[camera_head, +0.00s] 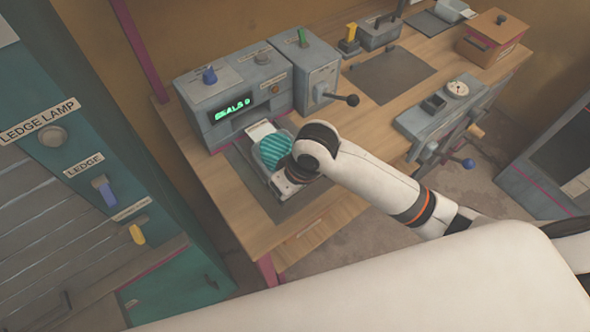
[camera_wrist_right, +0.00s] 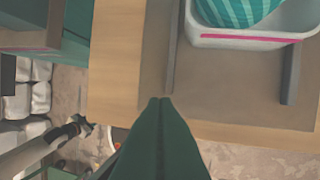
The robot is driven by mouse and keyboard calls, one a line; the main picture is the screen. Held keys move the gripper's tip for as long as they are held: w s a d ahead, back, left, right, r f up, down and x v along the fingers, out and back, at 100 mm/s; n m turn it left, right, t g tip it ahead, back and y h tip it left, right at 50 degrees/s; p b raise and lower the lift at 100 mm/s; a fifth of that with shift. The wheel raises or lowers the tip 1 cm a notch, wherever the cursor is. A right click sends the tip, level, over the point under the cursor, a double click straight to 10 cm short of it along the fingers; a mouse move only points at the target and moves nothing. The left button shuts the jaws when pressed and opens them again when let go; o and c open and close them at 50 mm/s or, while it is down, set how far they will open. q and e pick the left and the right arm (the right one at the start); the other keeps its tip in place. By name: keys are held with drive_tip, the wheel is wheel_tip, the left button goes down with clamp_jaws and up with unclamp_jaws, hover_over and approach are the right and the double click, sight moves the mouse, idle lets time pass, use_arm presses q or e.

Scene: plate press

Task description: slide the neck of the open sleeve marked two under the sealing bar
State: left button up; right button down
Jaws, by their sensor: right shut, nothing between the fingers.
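A teal striped bundle (camera_head: 273,150) lies in a pale tray (camera_head: 258,172) in front of the grey sealing machine (camera_head: 238,95), whose green display reads SEALS 0. A pale flap (camera_head: 261,131) shows between bundle and machine. No mark two is legible, and I cannot make out the sealing bar. In the right wrist view the striped bundle (camera_wrist_right: 237,12) and the tray's pink-striped wall (camera_wrist_right: 250,40) are at the top right. My right gripper (camera_wrist_right: 160,102) is shut and empty, apart from the tray in that view.
A grey mat (camera_head: 262,203) lies under the tray, with two dark rails (camera_wrist_right: 290,72) beside it. A black-knobbed lever (camera_head: 346,99) sticks out on the right. A teal cabinet (camera_head: 150,285) stands left. The dark panel (camera_head: 390,75) further along the bench is clear.

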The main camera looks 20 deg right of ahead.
sight(305, 192)
drive_tip(key=w+d+r+m+g+h, duration=0.1)
drive_tip(key=w+d+r+h, duration=0.2)
drive_tip(key=w+d+r, duration=0.15)
drive_tip(key=f, duration=0.6)
drive_tip(key=s+f+p, duration=0.1)
drive_tip(key=f, duration=0.2)
drive_tip(key=shift+d+f, duration=0.35)
drive_tip(key=w, duration=0.1)
drive_tip(key=w+a+p, duration=0.1)
drive_tip(key=w, duration=0.1)
drive_tip(key=shift+w+a+f, duration=0.1)
drive_tip(key=shift+w+a, duration=0.1)
drive_tip(key=shift+w, duration=0.25)
use_arm(q)
drive_tip(key=shift+w+r, duration=0.25)
drive_tip(key=shift+r, duration=0.3)
drive_tip(key=shift+w+r, duration=0.25)
drive_tip(key=shift+r, duration=0.25)
use_arm(e)
drive_tip(key=shift+s, duration=0.1)
drive_tip(key=w, duration=0.2)
drive_tip(key=w+a, duration=0.1)
drive_tip(key=w, duration=0.1)
drive_tip(key=w+a+b, duration=0.1)
drive_tip(key=w, duration=0.2)
drive_tip(key=shift+w+a, duration=0.1)
drive_tip(key=shift+a, duration=0.15)
use_arm(q)
drive_tip(key=shift+f, duration=0.6)
drive_tip(key=shift+r, duration=0.1)
